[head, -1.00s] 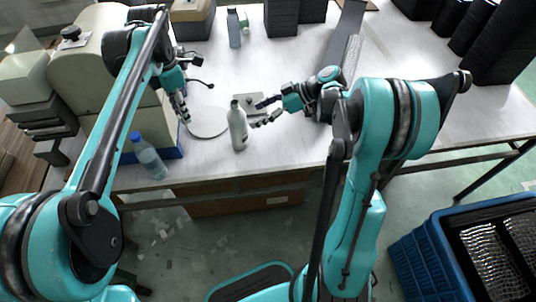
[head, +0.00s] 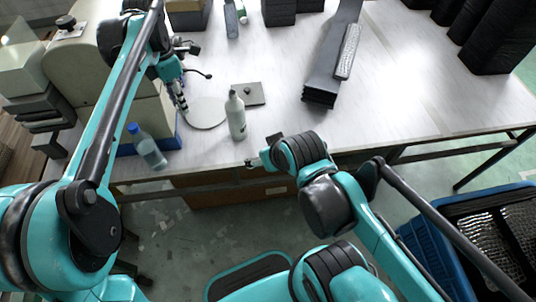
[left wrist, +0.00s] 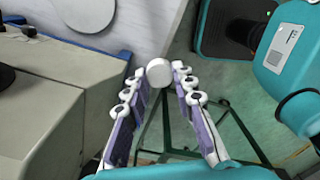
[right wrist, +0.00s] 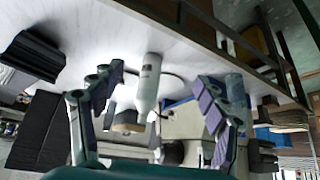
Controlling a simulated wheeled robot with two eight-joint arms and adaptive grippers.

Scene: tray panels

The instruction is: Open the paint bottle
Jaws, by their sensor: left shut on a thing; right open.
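The pale grey-white paint bottle (head: 237,120) stands upright on the table near its front edge, with a narrow neck on top. It also shows between the spread fingers in the right wrist view (right wrist: 148,85), some way beyond them. My left gripper (head: 185,110) is left of the bottle, above the table. In the left wrist view (left wrist: 159,80) its fingertips are shut on a small round white cap (left wrist: 159,71). My right gripper (head: 251,163) is open and empty at the table's front edge, apart from the bottle; its fingers spread wide in the right wrist view (right wrist: 155,95).
A round grey plate (head: 206,114) lies left of the bottle, and a small grey block (head: 250,93) behind it. A clear bottle with a blue cap (head: 150,151) stands front left beside a beige machine (head: 95,60).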

